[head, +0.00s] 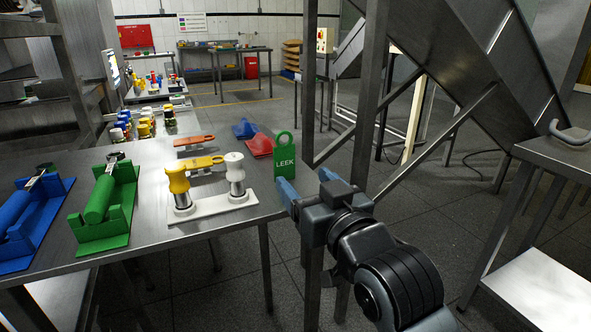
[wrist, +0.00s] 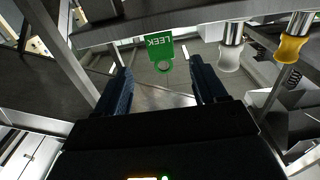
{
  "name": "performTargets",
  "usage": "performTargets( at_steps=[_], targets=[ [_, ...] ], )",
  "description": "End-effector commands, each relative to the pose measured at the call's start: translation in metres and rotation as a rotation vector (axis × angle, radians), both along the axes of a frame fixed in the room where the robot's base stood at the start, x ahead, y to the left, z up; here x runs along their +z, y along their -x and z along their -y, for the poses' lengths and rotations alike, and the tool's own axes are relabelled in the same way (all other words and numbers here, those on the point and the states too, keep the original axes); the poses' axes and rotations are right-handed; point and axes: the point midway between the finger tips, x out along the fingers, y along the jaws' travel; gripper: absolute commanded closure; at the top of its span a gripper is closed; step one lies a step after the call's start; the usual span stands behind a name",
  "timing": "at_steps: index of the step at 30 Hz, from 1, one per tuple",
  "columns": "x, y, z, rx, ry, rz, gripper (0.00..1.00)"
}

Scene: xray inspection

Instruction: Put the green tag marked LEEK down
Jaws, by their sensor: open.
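The green tag marked LEEK (head: 285,163) is a flat plate with a ring at its top. In the head view it is upright by the right end of the steel table (head: 150,247); whether its lower edge rests on the table I cannot tell. My gripper (head: 304,183) is open, just right of and below the tag. In the wrist view the tag (wrist: 160,48) appears upside down, framed between the open fingers (wrist: 160,70) and beyond their tips. The fingers do not appear closed on it.
A white block (head: 212,207) with yellow-handled and white-handled tools stands left of the tag. Green (head: 105,200) and blue (head: 32,222) holders lie farther left. Red (head: 260,146) and blue (head: 243,129) pieces lie behind. A steel post (head: 308,90) rises close behind my gripper.

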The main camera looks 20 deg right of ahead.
Motion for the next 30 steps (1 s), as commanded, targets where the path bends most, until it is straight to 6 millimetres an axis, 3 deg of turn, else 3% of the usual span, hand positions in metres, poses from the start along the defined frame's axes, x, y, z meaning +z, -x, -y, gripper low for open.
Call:
performTargets(
  at_steps=[7,20,25,30],
  targets=[
    [-0.001,0.031,0.001,-0.001,0.000,0.000,0.29],
    [-0.005,0.040,0.001,-0.001,0.002,-0.005,0.29],
    [-0.040,0.068,0.005,0.005,0.022,-0.038,0.29],
    [-0.089,0.124,0.012,0.016,0.046,-0.089,0.29]
  ],
)
